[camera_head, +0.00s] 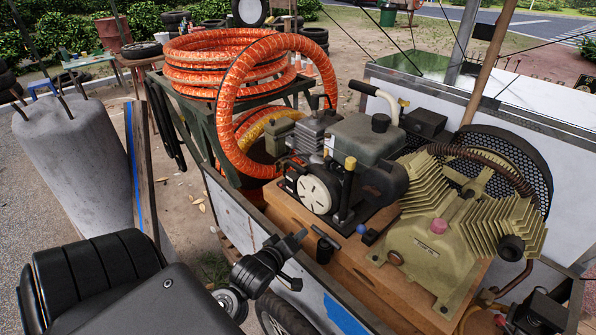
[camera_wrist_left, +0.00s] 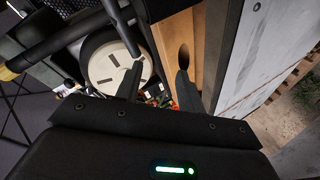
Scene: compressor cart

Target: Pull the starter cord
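The engine (camera_head: 345,150) sits on the cart's wooden deck, with a round white-faced starter housing (camera_head: 318,190) on its near side. The housing also shows in the left wrist view (camera_wrist_left: 112,66), partly behind a finger. A small black T-shaped piece (camera_head: 325,243) stands at the deck's near edge in front of the housing; I cannot tell whether it is the cord's handle. No cord is clearly visible. My left gripper (camera_head: 301,260) is just left of this piece, at the cart's near side. In the left wrist view its fingers (camera_wrist_left: 160,72) are apart, with nothing clearly held. My right gripper is not in view.
A finned tan compressor (camera_head: 440,240) stands right of the engine. Orange hoses (camera_head: 225,62) are coiled on a green stand behind. The cart's pale side wall (camera_head: 238,215) lies close to my left arm. A grey concrete block (camera_head: 75,155) stands at the left.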

